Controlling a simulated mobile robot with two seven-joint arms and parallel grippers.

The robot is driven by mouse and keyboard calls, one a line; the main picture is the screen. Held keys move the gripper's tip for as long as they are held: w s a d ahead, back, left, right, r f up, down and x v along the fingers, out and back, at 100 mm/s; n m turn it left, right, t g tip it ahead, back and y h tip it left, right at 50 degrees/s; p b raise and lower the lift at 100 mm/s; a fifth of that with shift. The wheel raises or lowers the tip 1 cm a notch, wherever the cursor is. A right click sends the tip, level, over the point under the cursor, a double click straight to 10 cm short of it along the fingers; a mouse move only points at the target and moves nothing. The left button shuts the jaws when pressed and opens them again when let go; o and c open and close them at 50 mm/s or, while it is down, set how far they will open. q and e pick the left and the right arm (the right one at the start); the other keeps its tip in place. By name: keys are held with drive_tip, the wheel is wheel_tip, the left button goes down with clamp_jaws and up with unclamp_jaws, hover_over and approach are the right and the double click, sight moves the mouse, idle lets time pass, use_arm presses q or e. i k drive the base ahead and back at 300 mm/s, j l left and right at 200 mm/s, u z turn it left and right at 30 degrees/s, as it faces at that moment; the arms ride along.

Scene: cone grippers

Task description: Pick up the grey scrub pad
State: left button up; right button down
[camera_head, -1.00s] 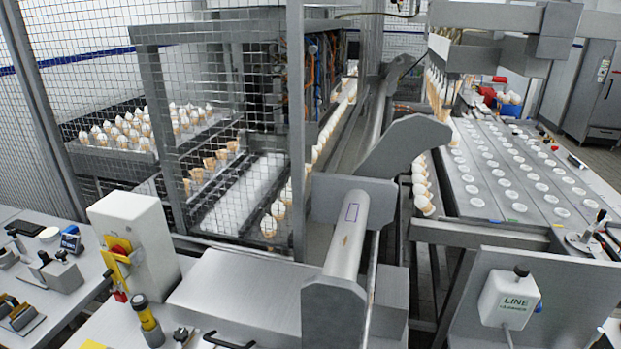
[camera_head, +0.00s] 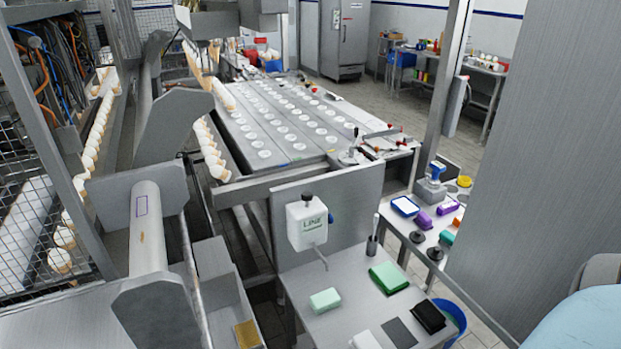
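A flat dark grey pad (camera_head: 400,333), which looks like the grey scrub pad, lies on a grey side table (camera_head: 340,302) at the bottom of the head view. A black folded item (camera_head: 428,316) lies close to its right. A white block (camera_head: 365,340) is to its left, cut by the bottom edge of the picture. A folded green cloth (camera_head: 389,277) lies behind it. Neither of my grippers is in view.
A pale green block (camera_head: 324,300) lies on the same table. A white dispenser (camera_head: 307,222) hangs on an upright metal panel above it. A blue bin (camera_head: 450,316) stands at the table's right. A large grey panel (camera_head: 540,150) blocks the right side.

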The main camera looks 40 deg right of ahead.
sight(328, 300)
drive_tip(key=k+j+z, duration=0.1)
drive_tip(key=z, duration=0.3)
drive_tip(key=k+z, duration=0.4)
drive_tip(key=i, duration=0.6)
